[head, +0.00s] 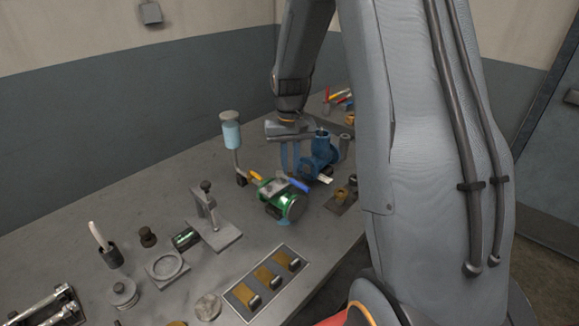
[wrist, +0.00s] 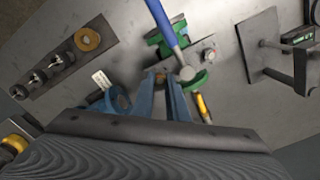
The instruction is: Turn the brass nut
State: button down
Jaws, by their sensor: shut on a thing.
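My gripper (head: 290,168) is lowered behind the green valve on the bench, its blue fingers pointing down. In the wrist view the fingertips (wrist: 163,80) are close together around a small brass-coloured piece, which I take to be the brass nut (wrist: 160,77); the fingers hide most of it. The valve (wrist: 198,82) and blue lever (wrist: 161,18) show beside the fingertips. In the head view the nut is hidden.
A blue pipe fitting (head: 320,153) stands close to my gripper, with a white tag (head: 325,179) near it. A plate with brass and dark parts (head: 343,196) lies to the right. A clamp stand (head: 215,233) and a tray (head: 267,279) are nearer the front.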

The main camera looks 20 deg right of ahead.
aim_at(290, 172)
jog(key=m, duration=1)
jog(key=shift+r, duration=0.1)
jog(key=shift+m, duration=0.3)
dwell(0.3)
jog(key=c, duration=2)
grip_release()
notch_tip(290, 172, up, 8)
jog(key=shift+f+b, duration=0.15)
jog(key=shift+b, duration=0.75)
